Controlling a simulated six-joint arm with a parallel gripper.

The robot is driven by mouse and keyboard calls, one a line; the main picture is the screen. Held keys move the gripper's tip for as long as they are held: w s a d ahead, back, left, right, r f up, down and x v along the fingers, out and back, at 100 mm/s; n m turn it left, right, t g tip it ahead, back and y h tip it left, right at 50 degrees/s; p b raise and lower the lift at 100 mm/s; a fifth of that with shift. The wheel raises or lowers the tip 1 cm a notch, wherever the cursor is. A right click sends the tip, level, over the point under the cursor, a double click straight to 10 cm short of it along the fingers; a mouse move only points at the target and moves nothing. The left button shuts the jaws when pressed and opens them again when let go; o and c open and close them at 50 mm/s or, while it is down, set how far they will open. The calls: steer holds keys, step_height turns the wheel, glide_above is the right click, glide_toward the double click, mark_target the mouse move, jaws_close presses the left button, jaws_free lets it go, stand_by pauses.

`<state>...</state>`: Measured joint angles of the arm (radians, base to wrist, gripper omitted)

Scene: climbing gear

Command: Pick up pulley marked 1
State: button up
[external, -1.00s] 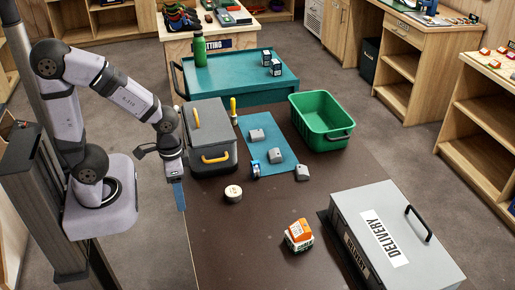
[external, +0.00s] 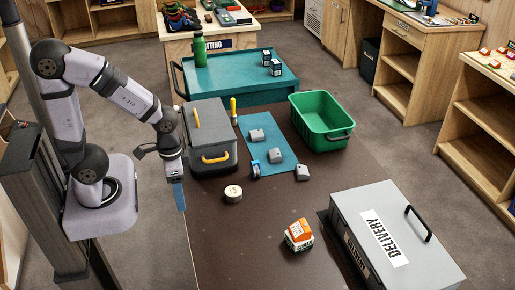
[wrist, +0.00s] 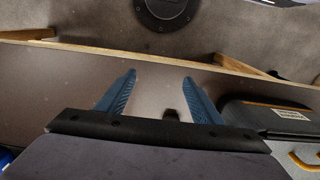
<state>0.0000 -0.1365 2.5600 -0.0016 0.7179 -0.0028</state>
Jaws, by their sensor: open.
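Several small grey devices lie on or by a teal mat (external: 256,148) on the dark table. One grey device (external: 257,135) is at the mat's far end, another (external: 275,155) is nearer, and a third (external: 302,173) is by its near right corner. A small blue and grey device (external: 254,169) is at the near left. I cannot read any number, so which is the pulley marked 1 is unclear. My gripper (external: 179,196) hangs at the table's left edge, away from them. In the wrist view its two blue fingers (wrist: 160,82) are apart with nothing between them.
A grey case with yellow handles (external: 211,140) stands between my gripper and the mat. A green bin (external: 321,120), a round tan disc (external: 233,194), an orange and white block (external: 299,235) and a grey delivery box (external: 350,205) surround clear table.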

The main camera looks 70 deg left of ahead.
steer(key=c, duration=0.4)
steer(key=shift+o, duration=0.2)
